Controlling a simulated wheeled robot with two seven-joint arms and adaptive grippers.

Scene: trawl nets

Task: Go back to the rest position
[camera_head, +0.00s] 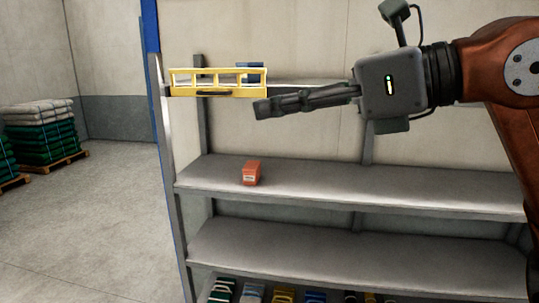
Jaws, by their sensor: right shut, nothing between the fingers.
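My right gripper (258,109) reaches in from the right, its fingers pointing left and closed together with nothing between them. It is in front of the shelf rack, just below and in front of the yellow crate (218,93). I cannot tell whether it touches the crate. The crate stands on the upper shelf at the left, and something blue and white shows inside it. A small orange-red box (251,173) stands on the shelf below, left of the middle. My left gripper is not in view.
The metal rack has a blue left post (151,60), a middle shelf (320,185) and a lower shelf (300,245), both mostly bare. Several coloured items (283,295) lie at the bottom. Pallets with stacked sacks (40,130) stand at the left. The floor (90,220) between is clear.

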